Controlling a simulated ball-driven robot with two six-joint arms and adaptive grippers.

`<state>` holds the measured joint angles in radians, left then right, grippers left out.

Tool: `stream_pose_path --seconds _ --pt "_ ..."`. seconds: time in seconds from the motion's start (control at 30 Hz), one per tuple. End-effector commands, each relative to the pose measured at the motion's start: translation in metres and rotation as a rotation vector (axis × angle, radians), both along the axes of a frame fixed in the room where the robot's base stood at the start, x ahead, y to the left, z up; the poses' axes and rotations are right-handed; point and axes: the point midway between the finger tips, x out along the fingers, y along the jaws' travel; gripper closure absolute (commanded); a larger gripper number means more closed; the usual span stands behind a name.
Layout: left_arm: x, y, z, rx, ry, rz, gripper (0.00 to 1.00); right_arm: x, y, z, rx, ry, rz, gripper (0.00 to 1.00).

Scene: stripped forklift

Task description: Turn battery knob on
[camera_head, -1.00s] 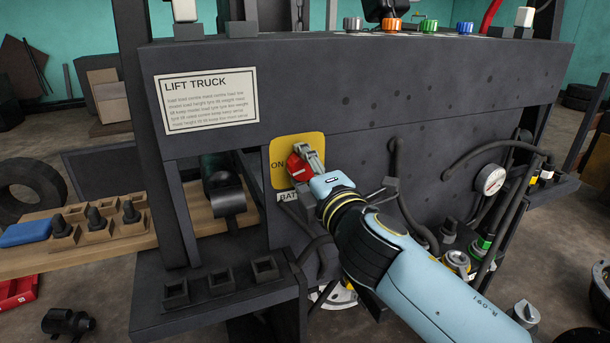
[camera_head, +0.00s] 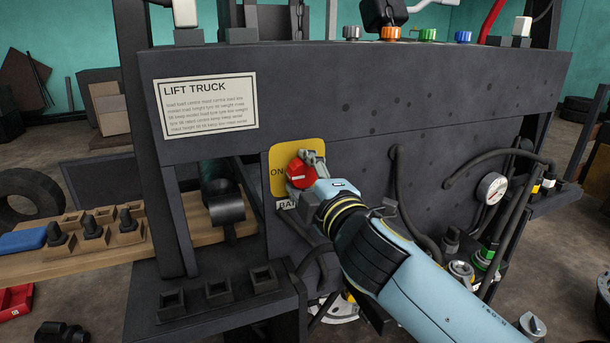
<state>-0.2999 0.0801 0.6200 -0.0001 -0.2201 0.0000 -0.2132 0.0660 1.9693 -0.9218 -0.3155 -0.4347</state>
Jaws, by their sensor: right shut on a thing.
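The red battery knob (camera_head: 297,171) sits on a yellow plate (camera_head: 283,153) on the dark front panel of the lift truck. The word "ON" shows at the plate's left, and a partly covered label beginning "BA" (camera_head: 287,204) is below it. My right gripper (camera_head: 303,171) is shut on the knob, with its fingers around the knob's right and lower sides. Part of the plate and label is hidden behind the gripper. My left gripper is not in view.
A "LIFT TRUCK" sign (camera_head: 206,104) is on the panel's upper left. Coloured knobs line the top ledge. Black hoses and a gauge (camera_head: 492,188) are at the right. A wooden shelf (camera_head: 125,250) with dark fittings is at the left.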

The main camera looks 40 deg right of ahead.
Motion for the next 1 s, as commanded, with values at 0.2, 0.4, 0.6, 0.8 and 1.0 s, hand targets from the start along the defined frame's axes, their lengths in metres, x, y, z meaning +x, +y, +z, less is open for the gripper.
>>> stream_pose_path --seconds 0.2,0.4,0.6,0.8,1.0 --pt "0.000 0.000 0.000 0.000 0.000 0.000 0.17 0.000 0.000 -0.001 0.001 0.002 -0.001 0.34" --pt "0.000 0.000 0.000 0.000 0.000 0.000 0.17 0.000 0.000 -0.001 0.000 0.001 0.000 0.28" --pt "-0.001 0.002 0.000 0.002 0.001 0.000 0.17 -0.006 0.002 -0.001 0.001 0.003 0.001 0.28" --pt "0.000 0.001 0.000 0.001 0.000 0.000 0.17 -0.041 0.010 -0.002 0.002 0.005 0.000 0.28" --pt "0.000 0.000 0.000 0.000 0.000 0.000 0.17 -0.086 0.020 -0.002 0.002 0.006 -0.002 0.28"
